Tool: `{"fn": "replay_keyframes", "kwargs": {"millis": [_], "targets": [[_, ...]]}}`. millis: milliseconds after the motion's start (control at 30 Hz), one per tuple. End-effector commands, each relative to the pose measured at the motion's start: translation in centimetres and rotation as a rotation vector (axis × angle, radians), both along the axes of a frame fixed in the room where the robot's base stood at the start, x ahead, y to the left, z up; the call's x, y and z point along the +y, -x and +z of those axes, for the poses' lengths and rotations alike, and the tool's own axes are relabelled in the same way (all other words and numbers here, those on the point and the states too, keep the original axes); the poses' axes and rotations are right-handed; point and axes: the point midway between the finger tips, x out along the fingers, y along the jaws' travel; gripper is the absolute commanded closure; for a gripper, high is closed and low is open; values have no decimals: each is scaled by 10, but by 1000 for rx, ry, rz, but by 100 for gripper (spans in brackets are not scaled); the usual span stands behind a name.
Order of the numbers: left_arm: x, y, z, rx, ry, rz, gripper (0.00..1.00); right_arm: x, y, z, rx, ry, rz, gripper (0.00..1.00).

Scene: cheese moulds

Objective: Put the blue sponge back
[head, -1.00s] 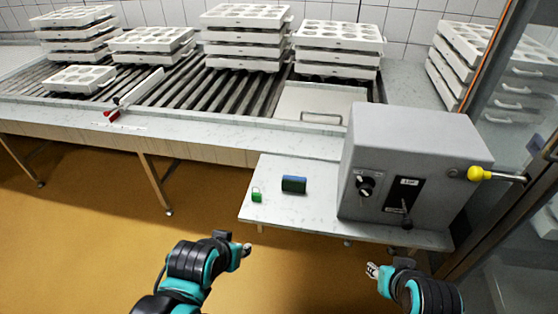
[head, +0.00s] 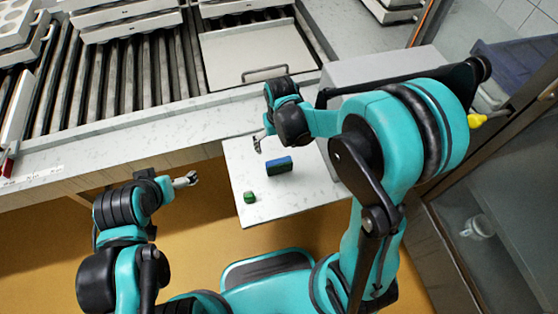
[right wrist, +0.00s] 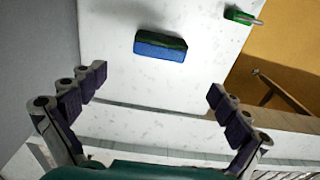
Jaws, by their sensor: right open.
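The blue sponge (head: 279,165), a small block with a dark green layer, lies on the white side table (head: 234,160). It shows whole in the right wrist view (right wrist: 160,46). My right gripper (head: 258,143) is above this table, left of the sponge and toward the conveyor in the head view. In the right wrist view its jaws (right wrist: 157,84) are wide apart with nothing between them, and the sponge lies beyond the fingertips. My left gripper (head: 187,180) is left of the side table, over the floor; whether its fingers are apart is too small to tell.
A small green padlock-like item (head: 249,196) lies near the side table's left edge. A roller conveyor (head: 125,88) with a handled metal plate (head: 255,55) and white mould stacks (head: 125,15) runs behind.

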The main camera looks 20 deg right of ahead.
Motion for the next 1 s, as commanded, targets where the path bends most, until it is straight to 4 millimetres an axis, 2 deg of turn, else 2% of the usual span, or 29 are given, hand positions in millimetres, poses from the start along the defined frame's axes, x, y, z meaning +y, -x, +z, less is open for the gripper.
{"fn": "replay_keyframes", "kwargs": {"millis": [167,533,733,833,1000], "targets": [[0,0,5,0,0,0,0,4,-5,-15,39,4,2,0],[0,0,-14,0,0,0,0,2,-1,-55,42,4,2,0],[0,0,-30,0,0,0,0,-1,2,-87,42,4,2,0],[0,0,-32,0,0,0,0,-1,2,-92,41,4,2,0],[0,0,-30,0,0,0,0,-1,2,-91,41,4,2,0]]}}
